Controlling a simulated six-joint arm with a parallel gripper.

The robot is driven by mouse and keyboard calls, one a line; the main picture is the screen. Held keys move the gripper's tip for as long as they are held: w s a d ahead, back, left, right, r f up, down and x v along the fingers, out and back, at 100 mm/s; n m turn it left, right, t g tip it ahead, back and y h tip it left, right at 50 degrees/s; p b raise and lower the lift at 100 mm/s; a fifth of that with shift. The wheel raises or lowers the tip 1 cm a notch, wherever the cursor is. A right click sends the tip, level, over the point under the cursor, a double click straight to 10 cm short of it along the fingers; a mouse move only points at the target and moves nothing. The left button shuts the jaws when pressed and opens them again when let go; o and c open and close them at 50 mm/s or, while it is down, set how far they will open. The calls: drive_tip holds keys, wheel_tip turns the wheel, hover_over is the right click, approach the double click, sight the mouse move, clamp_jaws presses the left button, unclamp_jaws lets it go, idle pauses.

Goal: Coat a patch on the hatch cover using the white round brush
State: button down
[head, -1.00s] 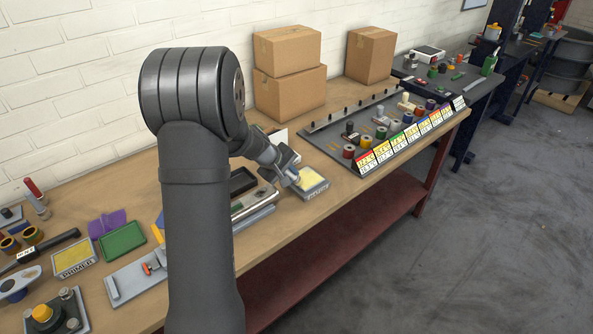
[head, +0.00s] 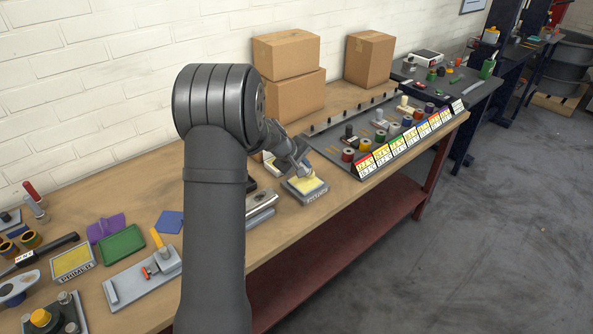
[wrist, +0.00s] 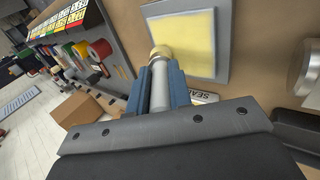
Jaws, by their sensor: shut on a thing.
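My gripper (wrist: 160,82) is shut on the white round brush (wrist: 160,97), held between its blue fingers. The brush's tan round tip points at the yellow pad of the sealer tray (wrist: 222,45). In the head view my gripper (head: 303,172) is over the far part of that tray (head: 309,198). The tip overlaps the pad's near edge in the wrist view; I cannot tell whether it touches. I cannot tell which thing is the hatch cover; my arm hides part of the bench.
A primer tray (head: 73,263), a green tray (head: 121,243) and a grey plate with a clamp (head: 128,288) are on the left. Cardboard boxes (head: 292,98) stand behind. Bare bench shows along the front edge.

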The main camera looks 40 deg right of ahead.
drive_tip(key=shift+d, duration=1.25)
drive_tip(key=shift+w, duration=0.7)
drive_tip(key=shift+s+a, duration=0.1)
drive_tip(key=shift+a, duration=4.6)
wheel_tip(320, 180, up, 8)
drive_tip(key=shift+a, duration=0.15)
